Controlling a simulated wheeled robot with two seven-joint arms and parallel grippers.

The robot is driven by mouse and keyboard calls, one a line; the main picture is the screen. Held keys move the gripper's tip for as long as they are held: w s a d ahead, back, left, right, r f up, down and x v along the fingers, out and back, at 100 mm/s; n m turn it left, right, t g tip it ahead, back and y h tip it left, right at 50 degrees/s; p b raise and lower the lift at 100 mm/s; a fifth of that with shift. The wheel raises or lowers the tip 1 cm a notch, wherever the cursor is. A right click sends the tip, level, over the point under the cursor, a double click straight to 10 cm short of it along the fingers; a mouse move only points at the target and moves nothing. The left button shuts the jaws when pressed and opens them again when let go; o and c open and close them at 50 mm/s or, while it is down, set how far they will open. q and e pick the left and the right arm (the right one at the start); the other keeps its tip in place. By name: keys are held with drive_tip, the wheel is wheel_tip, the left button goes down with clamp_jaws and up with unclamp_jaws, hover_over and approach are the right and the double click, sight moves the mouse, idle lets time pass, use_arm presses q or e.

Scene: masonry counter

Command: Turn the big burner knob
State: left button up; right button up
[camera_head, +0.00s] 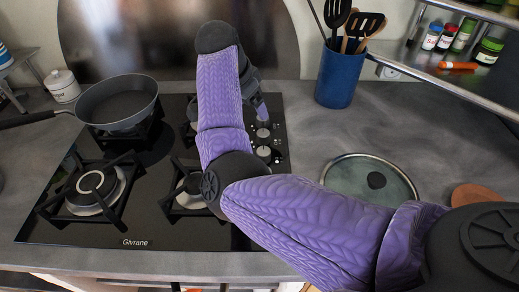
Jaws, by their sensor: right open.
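The black gas cooktop (150,225) has a column of light-topped burner knobs along its right side. I cannot tell for sure which is the big one. My right arm reaches across the cooktop from the right, and its purple and black links hide the middle and part of the knob area. My left gripper is not in view.
A grey frying pan (118,103) sits on the back left burner, its handle pointing left. A blue utensil holder (338,78) stands behind right. A glass lid (345,172) lies right of the cooktop. A metal shelf (440,75) with spice jars overhangs the back right.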

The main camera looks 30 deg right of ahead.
sight(263, 133)
drive_tip(key=b+x, duration=0.1)
drive_tip(key=x, duration=0.4)
drive_tip(key=b+x, duration=0.2)
drive_tip(key=x, duration=0.4)
drive_tip(key=shift+a+f, duration=0.15)
drive_tip(key=shift+a, duration=0.05)
drive_tip(key=shift+d+f, duration=0.1)
drive_tip(key=shift+f, duration=0.1)
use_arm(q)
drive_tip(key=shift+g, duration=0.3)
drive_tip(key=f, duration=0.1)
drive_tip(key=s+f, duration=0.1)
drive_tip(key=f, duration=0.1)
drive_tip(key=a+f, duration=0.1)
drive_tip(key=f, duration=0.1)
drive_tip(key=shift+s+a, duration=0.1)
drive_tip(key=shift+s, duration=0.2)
